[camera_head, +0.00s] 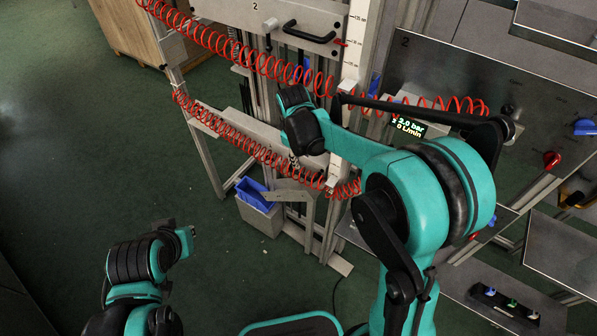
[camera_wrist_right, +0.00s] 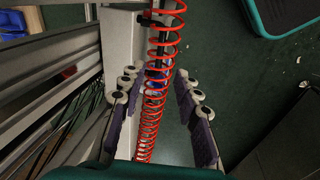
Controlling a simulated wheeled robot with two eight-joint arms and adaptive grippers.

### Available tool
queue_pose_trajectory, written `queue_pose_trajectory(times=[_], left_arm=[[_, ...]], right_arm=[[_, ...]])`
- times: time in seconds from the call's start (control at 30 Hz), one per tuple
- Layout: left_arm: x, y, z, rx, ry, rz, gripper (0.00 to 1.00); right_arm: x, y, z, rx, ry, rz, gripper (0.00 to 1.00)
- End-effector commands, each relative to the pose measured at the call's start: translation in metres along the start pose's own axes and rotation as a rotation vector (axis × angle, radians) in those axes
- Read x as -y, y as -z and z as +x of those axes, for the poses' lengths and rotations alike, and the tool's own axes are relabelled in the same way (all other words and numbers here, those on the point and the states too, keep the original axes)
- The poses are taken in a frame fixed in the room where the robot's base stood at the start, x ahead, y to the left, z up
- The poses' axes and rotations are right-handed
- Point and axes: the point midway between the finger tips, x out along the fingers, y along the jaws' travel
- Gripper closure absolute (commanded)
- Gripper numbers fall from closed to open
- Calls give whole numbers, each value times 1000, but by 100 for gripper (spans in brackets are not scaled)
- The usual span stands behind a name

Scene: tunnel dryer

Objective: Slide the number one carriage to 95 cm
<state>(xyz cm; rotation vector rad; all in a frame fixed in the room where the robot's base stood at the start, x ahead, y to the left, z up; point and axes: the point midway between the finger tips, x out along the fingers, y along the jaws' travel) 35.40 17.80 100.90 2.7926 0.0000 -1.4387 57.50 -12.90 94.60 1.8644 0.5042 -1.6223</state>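The lower white carriage (camera_head: 240,120) sits on the upright frame in the head view, below the carriage marked 2 (camera_head: 290,25). Its number and handle are hidden or unclear behind my right arm and a red coiled hose. My right gripper (camera_wrist_right: 158,85) is open, its purple-padded fingers apart with the red hose (camera_wrist_right: 152,110) showing between them. A pale panel (camera_wrist_right: 118,50) is left of the hose in the wrist view. In the head view my right wrist is in front of the lower carriage. My left gripper (camera_head: 187,240) is low at left, away from the frame; its fingers are unclear.
A white scale post (camera_head: 355,45) stands right of the carriages; its small figures are hard to read. A blue bin (camera_head: 253,194) is below the lower carriage. A panel with a bar display (camera_head: 408,127) and knobs is at right. Green floor at left is clear.

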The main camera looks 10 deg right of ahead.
Motion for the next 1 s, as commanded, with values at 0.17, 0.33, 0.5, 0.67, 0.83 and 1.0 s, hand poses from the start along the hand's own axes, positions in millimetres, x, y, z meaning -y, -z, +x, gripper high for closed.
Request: queue_pose_trajectory(times=[0.17,0.33,0.5,0.67,0.83,1.0], left_arm=[[0,-2,3,0,0,0,100],[0,-5,7,0,0,0,100],[0,-12,17,0,0,0,100],[0,-17,24,0,0,0,100],[0,-20,28,0,0,0,100],[0,-20,28,0,0,0,100]], right_arm=[[0,18,32,43,16,-74,68],[0,20,47,52,19,-87,68],[0,18,76,51,19,-85,68],[1,17,100,51,18,-85,68],[1,16,113,50,18,-85,68],[1,16,114,50,18,-85,68]])
